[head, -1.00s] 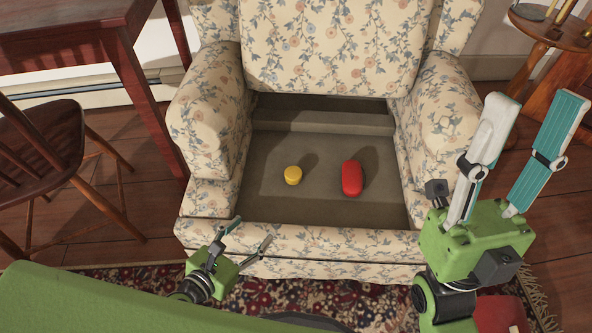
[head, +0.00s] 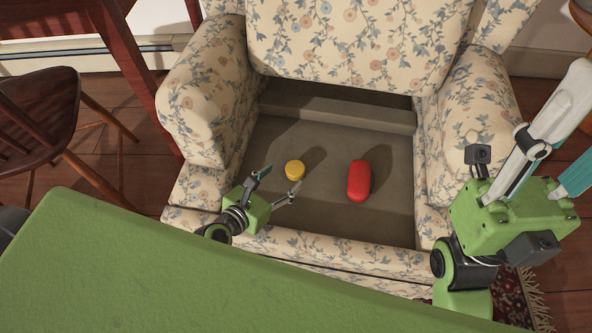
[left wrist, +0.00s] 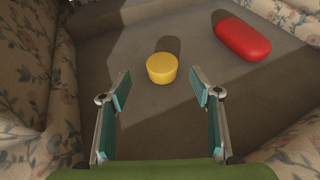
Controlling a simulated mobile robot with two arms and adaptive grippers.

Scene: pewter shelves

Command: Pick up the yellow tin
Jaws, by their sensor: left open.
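The yellow tin (head: 295,170) is a small round tin standing on the bare grey seat of the flowered armchair (head: 340,50). It also shows in the left wrist view (left wrist: 161,68), ahead of the fingertips and roughly midway between them. My left gripper (head: 279,182) is open and empty over the front of the seat, just short of the tin and not touching it. Its two fingers (left wrist: 160,90) stand apart in the left wrist view. My right gripper (head: 572,130) is at the right, its fingers apart and partly cut off by the frame edge.
A red rounded case (head: 359,181) lies on the seat to the right of the tin. The chair's arms (head: 205,105) and backrest wall in the seat. A wooden chair (head: 40,120) stands at the left.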

